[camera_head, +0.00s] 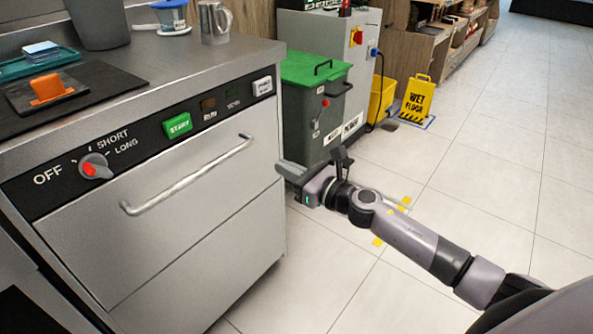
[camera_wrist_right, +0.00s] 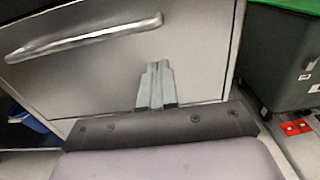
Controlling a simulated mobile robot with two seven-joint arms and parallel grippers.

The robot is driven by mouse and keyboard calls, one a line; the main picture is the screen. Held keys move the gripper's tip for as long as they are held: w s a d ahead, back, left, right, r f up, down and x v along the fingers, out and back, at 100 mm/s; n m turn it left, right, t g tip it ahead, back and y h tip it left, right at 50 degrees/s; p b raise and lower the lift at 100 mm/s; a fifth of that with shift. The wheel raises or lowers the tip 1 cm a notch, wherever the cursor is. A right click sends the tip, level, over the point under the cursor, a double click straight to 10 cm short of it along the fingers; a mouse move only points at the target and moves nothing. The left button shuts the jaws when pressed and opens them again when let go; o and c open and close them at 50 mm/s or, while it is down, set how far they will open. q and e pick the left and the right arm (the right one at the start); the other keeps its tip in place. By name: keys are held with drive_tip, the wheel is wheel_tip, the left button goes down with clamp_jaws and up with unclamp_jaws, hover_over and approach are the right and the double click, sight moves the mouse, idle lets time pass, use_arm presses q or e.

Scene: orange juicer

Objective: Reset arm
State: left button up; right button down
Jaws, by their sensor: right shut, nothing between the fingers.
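My right gripper (camera_head: 283,170) reaches in from the right, in front of the right edge of the steel machine (camera_head: 200,190). In the right wrist view my right gripper (camera_wrist_right: 155,66) points at the machine's front panel, below its bar handle (camera_wrist_right: 85,38). Its fingers are together with nothing between them. I cannot tell from these views whether the fingertips touch the panel. My left gripper is in neither view.
The machine has a red dial (camera_head: 96,167), a green START button (camera_head: 177,125) and a long handle (camera_head: 188,175). A grey bin (camera_head: 303,115) with a green lid stands behind my gripper. A yellow wet-floor sign (camera_head: 417,100) stands further back. Tiled floor at right is open.

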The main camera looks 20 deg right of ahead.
drive_tip(key=s+a+f+n+g+h, duration=0.15)
drive_tip(key=s+f+n, duration=0.25)
drive_tip(key=s+n, duration=0.65)
drive_tip(key=s+a+f+n+g+h, duration=0.15)
drive_tip(key=s+f+n, duration=0.4)
drive_tip(key=n, duration=0.75)
drive_tip(key=s+a+f+n+g+h, duration=0.1)
drive_tip(key=s+a+f+n+h, duration=0.1)
drive_tip(key=s+n, duration=0.9)
use_arm(q)
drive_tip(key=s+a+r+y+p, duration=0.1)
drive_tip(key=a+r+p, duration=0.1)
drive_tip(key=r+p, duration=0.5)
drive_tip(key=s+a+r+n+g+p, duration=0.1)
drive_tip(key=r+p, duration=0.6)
drive_tip(key=p, duration=0.9)
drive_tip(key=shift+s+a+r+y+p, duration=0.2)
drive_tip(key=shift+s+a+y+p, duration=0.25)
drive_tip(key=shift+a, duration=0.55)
use_arm(e)
drive_tip(key=s+d+r+m, duration=0.1)
drive_tip(key=s+d+r, duration=0.1)
drive_tip(key=r, duration=0.5)
drive_tip(key=s+d+r+m+g+h, duration=0.1)
drive_tip(key=s+d+r, duration=0.1)
drive_tip(key=r, duration=0.5)
drive_tip(key=shift+d+h, duration=0.3)
